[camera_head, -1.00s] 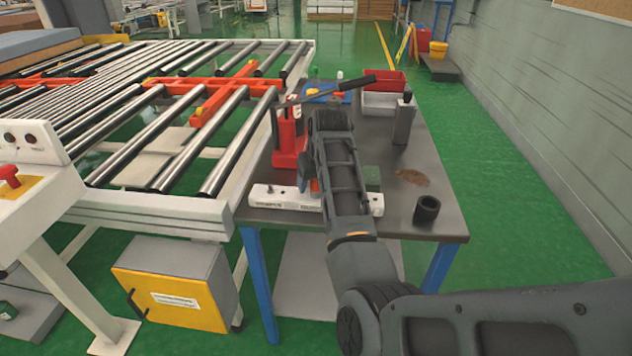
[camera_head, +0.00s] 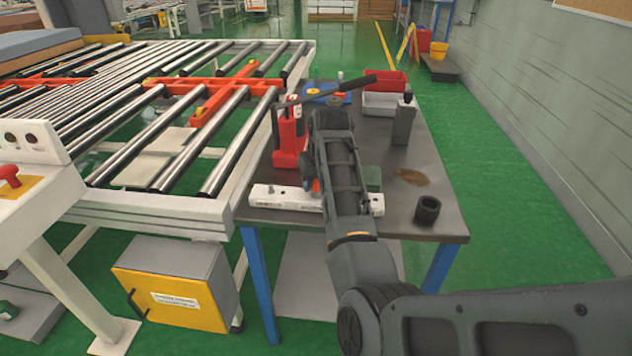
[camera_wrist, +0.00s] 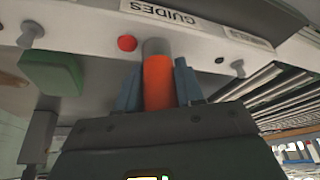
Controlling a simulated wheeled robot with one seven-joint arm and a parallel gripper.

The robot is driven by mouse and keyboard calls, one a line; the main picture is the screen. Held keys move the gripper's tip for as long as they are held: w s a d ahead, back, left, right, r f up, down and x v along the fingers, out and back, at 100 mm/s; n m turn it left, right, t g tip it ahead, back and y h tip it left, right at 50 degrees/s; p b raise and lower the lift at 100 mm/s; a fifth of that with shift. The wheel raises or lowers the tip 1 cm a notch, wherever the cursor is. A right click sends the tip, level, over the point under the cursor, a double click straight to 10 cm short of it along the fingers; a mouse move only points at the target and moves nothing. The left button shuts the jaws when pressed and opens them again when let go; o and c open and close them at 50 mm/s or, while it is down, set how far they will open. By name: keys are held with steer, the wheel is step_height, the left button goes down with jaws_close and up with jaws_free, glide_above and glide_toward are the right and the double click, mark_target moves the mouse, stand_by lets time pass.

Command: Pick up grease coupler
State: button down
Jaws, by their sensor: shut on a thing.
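The grease coupler looks to be the orange-red cylinder with a grey end (camera_wrist: 158,85) in the wrist view. My gripper (camera_wrist: 157,70) is shut on it, with one blue-grey finger on each side. The grey end is against or close to the white rail (camera_wrist: 210,50) labelled "GUIDES"; I cannot tell whether they touch. In the head view a small orange-red patch (camera_head: 316,186) shows beside my arm, above the white rail (camera_head: 285,197) at the table's near edge. My arm hides the gripper there.
A roller conveyor (camera_head: 190,215) adjoins the left. Open green floor lies right.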

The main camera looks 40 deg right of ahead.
steer(key=r, duration=0.4)
steer(key=shift+s+d+r+b, duration=0.2)
steer(key=shift+s+d+b, duration=0.1)
steer(key=shift+s+d, duration=0.1)
steer(key=s+d+r, duration=0.6)
steer(key=s, duration=0.2)
steer(key=shift+s+r+b, duration=0.25)
steer(key=shift+s+b, duration=0.05)
steer(key=shift+s, duration=0.05)
steer(key=shift+r, duration=0.1)
step_height(320, 180, up, 7)
steer(key=p, duration=0.7)
steer(key=shift+r+p, duration=0.15)
steer(key=shift+p, duration=0.15)
